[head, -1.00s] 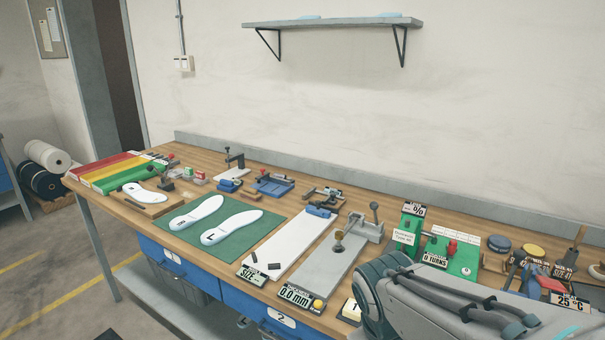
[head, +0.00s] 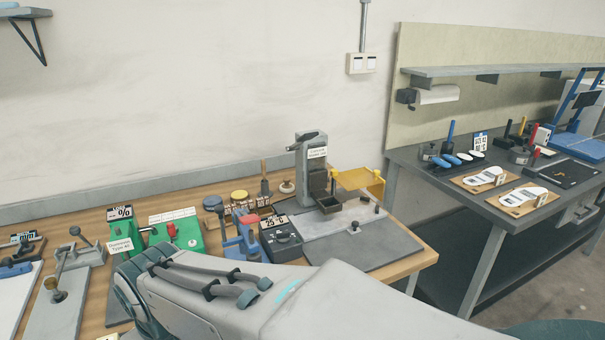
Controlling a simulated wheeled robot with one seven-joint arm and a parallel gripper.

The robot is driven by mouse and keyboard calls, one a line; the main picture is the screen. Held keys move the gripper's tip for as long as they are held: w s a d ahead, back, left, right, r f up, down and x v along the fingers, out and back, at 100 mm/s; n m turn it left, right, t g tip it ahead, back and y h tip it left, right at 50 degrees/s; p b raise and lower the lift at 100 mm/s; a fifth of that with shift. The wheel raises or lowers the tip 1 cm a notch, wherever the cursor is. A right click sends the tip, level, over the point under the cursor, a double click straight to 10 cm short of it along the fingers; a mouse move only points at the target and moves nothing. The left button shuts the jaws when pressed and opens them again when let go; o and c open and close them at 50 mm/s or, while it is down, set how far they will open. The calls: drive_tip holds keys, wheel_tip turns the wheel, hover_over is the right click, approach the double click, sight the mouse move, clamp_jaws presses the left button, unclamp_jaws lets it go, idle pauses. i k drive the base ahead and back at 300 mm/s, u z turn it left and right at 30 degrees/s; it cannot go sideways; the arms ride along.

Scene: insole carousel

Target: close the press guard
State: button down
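The press (head: 312,165) is a grey upright column with a white label, standing at the right end of the wooden bench. Its guard (head: 361,181) looks to be the yellow frame at the press's right side, swung out away from the column. A small dark box (head: 328,204) sits at the foot of the press on a grey base plate (head: 358,246). My arm crosses the bottom of the head view, in front of the bench. My gripper is not in view.
Green units (head: 178,228), a blue clamp tool (head: 242,240) and a dark control box (head: 281,240) stand left of the press. A second, dark table (head: 420,165) with insoles on boards stands to the right, across a gap.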

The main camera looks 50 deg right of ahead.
sight(362, 176)
drive_tip(key=z, duration=2.05)
drive_tip(key=k, duration=1.15)
drive_tip(key=z, duration=0.8)
drive_tip(key=i, duration=1.05)
drive_tip(key=u, duration=0.3)
drive_tip(key=i, duration=1.05)
drive_tip(key=u, duration=0.9)
